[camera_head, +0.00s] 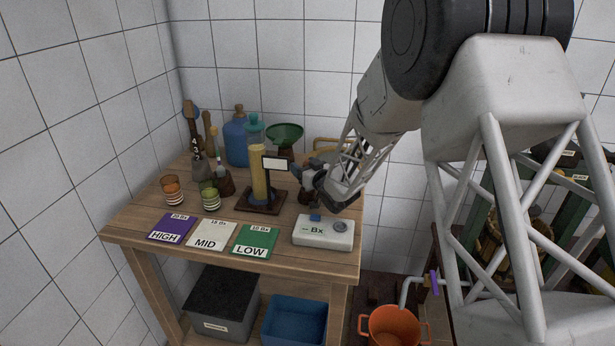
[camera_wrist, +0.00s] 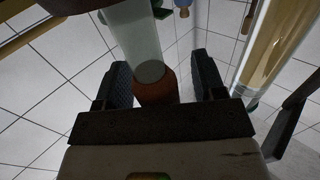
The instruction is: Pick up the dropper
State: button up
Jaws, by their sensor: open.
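A reddish-brown rounded piece (camera_wrist: 157,92), which looks like the dropper's bulb, shows between my jaws in the wrist view. A pale translucent tube (camera_wrist: 135,35) lines up with it, and I cannot tell whether the two are joined. My gripper (camera_wrist: 163,70) is open, with one dark finger on each side of the brown piece and visible gaps to both. In the head view my gripper (camera_head: 306,176) is low over the table's right part, behind the meter. A small brown bit shows below it there; the dropper is mostly hidden by the gripper.
A tall cylinder of yellow liquid (camera_head: 259,175) on a wooden stand is just left of my gripper. The white Bx meter (camera_head: 323,232) lies in front. HIGH (camera_head: 171,228), MID (camera_head: 213,236) and LOW (camera_head: 255,241) cards line the front edge. A green funnel (camera_head: 285,134) and bottles stand behind.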

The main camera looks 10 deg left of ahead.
jog(key=c, duration=1)
jog(key=shift+r, duration=0.1)
notch_tip(320, 180, up, 10)
dwell(0.4)
jog(key=shift+a, duration=0.1)
dwell(0.5)
